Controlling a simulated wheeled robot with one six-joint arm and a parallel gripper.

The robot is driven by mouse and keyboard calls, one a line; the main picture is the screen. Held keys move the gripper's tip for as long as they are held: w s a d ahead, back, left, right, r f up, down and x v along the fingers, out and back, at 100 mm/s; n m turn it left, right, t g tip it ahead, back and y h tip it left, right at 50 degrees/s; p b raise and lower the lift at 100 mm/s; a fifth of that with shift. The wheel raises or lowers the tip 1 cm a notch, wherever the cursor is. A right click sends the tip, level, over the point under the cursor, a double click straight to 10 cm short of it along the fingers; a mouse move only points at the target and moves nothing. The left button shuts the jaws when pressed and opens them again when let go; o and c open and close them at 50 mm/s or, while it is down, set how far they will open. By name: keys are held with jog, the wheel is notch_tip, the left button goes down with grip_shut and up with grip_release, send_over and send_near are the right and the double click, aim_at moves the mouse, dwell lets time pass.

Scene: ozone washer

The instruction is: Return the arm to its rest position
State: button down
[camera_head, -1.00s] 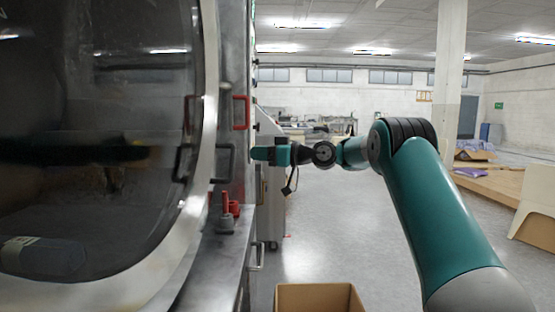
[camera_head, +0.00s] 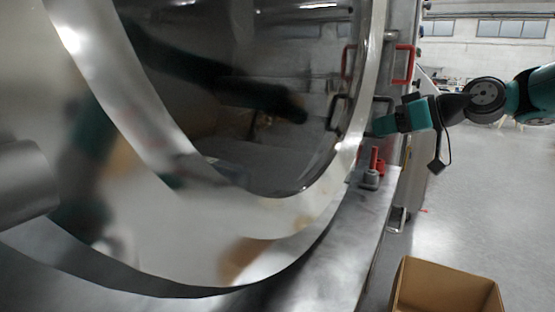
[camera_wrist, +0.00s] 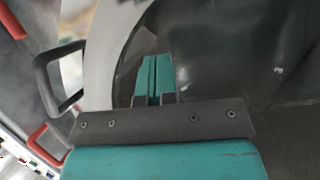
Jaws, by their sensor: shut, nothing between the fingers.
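My gripper (camera_head: 384,123) is at the end of my teal arm, which reaches in from the right in the head view. Its fingertips are close to the right side of the washer's round door (camera_head: 345,150). I cannot tell whether they touch it. In the wrist view my gripper (camera_wrist: 152,66) shows its two teal fingers side by side, shut with nothing between them. The dark door glass (camera_wrist: 225,50) lies behind them. A black handle (camera_wrist: 48,75) is to the left of the fingers.
Red handles (camera_head: 403,64) and a red-topped latch (camera_head: 372,165) sit on the washer's metal front. An open cardboard box (camera_head: 447,292) stands on the floor at the lower right. Grey floor (camera_head: 480,200) is clear behind it.

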jog(key=s+a+f+g+h, duration=0.25)
jog(key=s+a, duration=0.25)
jog(key=s, duration=0.5)
jog(key=s+a+f+g+h, duration=0.1)
jog(key=s+a+f+g, duration=0.25)
jog(key=s, duration=0.55)
jog(key=s+d+f+m+g+h, duration=0.1)
jog(key=s+f, duration=0.2)
jog(key=s, duration=0.5)
jog(key=s+f+g+h, duration=0.1)
jog(key=s+f+h, duration=0.1)
jog(key=s+f, duration=0.35)
notch_tip(320, 180, up, 14)
jog(key=s+p, duration=0.2)
jog(key=p, duration=1)
jog(key=shift+s+d+r+p, duration=0.15)
jog(key=shift+p, duration=0.2)
